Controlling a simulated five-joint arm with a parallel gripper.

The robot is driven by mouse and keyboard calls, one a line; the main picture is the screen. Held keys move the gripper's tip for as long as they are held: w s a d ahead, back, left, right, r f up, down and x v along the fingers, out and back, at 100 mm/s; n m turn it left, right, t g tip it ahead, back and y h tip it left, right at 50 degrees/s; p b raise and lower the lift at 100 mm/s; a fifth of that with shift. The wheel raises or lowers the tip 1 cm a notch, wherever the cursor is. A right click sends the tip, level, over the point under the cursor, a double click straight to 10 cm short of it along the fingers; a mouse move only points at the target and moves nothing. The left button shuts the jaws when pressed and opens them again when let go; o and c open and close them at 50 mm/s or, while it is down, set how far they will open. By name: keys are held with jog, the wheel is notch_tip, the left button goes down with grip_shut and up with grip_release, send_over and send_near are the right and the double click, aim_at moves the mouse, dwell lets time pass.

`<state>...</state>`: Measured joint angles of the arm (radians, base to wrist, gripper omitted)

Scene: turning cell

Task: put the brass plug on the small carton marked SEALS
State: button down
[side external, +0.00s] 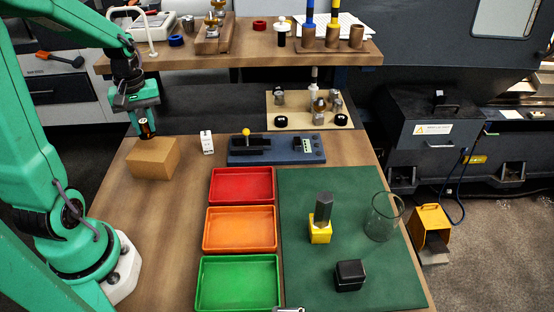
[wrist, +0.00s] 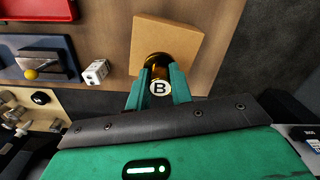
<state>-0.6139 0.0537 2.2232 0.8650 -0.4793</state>
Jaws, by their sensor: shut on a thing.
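My gripper (wrist: 158,92) is shut on the brass plug (wrist: 160,74), whose end carries a white disc marked B. In the side view my gripper (side external: 147,130) points down at the top of a small brown carton (side external: 152,160) on the left of the bench. In the wrist view the carton (wrist: 185,40) lies just beyond the plug, which overlaps its near part. The plug is mostly hidden between the fingers in the side view, and I cannot tell whether it touches the carton. No SEALS marking is readable on the faces I see.
A small white block (side external: 207,142) stands right of the carton, beside a blue fixture (side external: 276,148) with a yellow knob. Red (side external: 242,171), orange (side external: 240,246) and green (side external: 238,284) trays lie nearer. A green mat (side external: 300,185) holds a glass jar (side external: 384,217). Bench around the carton's front is clear.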

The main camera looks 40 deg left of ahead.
aim_at(147, 136)
jog(key=shift+a+f, duration=0.2)
jog(key=shift+a, duration=0.2)
jog(key=shift+f, duration=2)
jog(key=shift+f, duration=0.1)
jog(key=c, duration=1.2)
grip_release()
jog(key=shift+c, duration=0.2)
notch_tip(147, 136, up, 12)
jog(key=shift+r, duration=0.15)
jog(key=shift+d, duration=0.15)
